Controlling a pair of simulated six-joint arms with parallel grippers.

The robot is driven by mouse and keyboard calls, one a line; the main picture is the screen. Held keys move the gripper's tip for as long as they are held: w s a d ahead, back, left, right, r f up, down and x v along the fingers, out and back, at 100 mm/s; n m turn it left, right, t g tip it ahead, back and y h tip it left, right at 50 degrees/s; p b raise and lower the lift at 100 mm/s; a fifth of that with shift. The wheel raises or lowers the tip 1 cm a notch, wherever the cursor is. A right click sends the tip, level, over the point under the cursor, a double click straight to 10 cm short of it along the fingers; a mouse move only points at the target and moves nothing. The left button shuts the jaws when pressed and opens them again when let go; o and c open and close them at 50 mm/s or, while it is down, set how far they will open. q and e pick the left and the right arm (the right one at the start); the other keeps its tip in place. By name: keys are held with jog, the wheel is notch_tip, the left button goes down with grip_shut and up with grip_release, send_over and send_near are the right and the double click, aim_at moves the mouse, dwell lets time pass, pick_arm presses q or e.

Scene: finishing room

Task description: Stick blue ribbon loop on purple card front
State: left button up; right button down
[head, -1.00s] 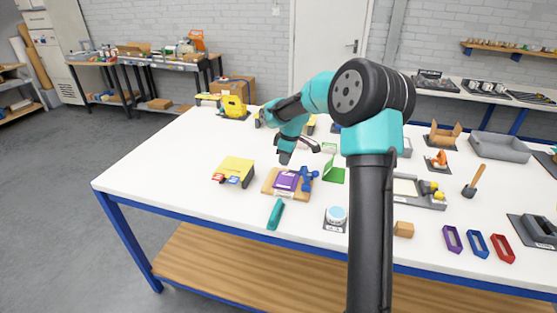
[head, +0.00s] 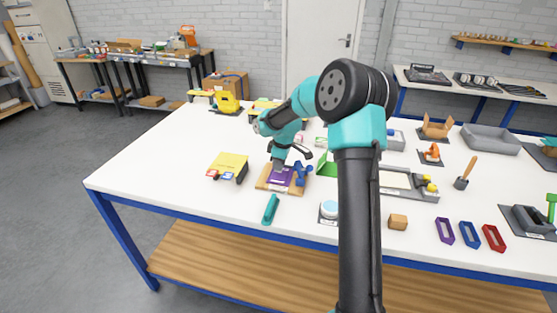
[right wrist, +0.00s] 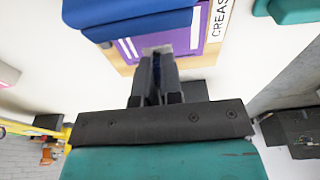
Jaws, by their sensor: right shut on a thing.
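A purple card (head: 282,176) lies on a small wooden board (head: 262,187); in the right wrist view the card (right wrist: 128,48) shows white lines. My right gripper (head: 277,166) is down at the card's left part. In the right wrist view its fingertips (right wrist: 158,50) are shut on a small greyish piece over the card; I cannot tell whether it is the ribbon loop. Blue, purple and red loop-shaped pieces lie at the front right, the blue one (head: 468,234) in the middle. My left gripper is not in view.
A blue tool (head: 302,173) stands at the board's right side, close to my gripper. A yellow pad (head: 230,163) with small coloured pieces is left of the board. A teal bar (head: 270,209) lies in front.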

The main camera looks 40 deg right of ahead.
jog(key=shift+f, duration=0.7)
jog(key=shift+f, duration=0.5)
dwell(1.8)
jog(key=shift+r, duration=0.1)
jog(key=c, duration=0.9)
grip_release()
jog(key=shift+o, duration=0.2)
jog(key=shift+r, duration=0.1)
jog(key=shift+r, duration=3.95)
